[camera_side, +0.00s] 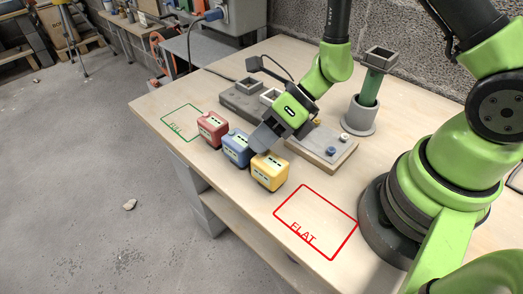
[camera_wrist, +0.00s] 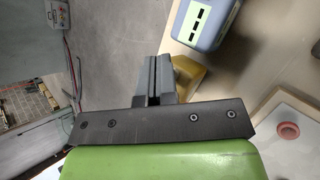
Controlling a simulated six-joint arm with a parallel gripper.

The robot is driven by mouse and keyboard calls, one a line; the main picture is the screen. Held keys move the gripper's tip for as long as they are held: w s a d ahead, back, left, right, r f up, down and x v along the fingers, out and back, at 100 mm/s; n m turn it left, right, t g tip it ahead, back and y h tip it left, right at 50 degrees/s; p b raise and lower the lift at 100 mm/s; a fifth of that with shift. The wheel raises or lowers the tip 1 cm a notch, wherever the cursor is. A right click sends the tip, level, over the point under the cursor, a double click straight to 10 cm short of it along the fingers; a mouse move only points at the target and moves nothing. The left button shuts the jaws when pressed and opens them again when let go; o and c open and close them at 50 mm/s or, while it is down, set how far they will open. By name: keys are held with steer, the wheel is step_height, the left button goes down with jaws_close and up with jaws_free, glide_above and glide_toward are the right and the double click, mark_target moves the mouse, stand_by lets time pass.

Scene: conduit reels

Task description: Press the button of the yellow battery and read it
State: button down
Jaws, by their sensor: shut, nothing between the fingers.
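The yellow battery (camera_side: 270,172) stands upright on the table at the right end of a row of three. Its front has a pale label with dark marks too small to read. My gripper (camera_side: 259,149) is shut and empty, its fingertips at the top of the yellow battery; I cannot tell whether they touch it. The battery's button is not visible, as the fingers cover part of its top. In the wrist view the shut fingers (camera_wrist: 158,64) partly hide the yellow battery (camera_wrist: 192,78).
The blue battery (camera_side: 236,148) stands close on the left, then the red battery (camera_side: 212,129). A red outline marked FLAT (camera_side: 318,221) and a green outline (camera_side: 181,122) are both empty. A board with knobs (camera_side: 322,152) and a grey post holder (camera_side: 360,118) stand behind.

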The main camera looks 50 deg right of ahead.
steer(key=shift+f, duration=0.15)
stand_by(0.4)
steer(key=shift+r, duration=0.8)
steer(key=shift+r, duration=0.15)
steer(key=shift+r, duration=2.4)
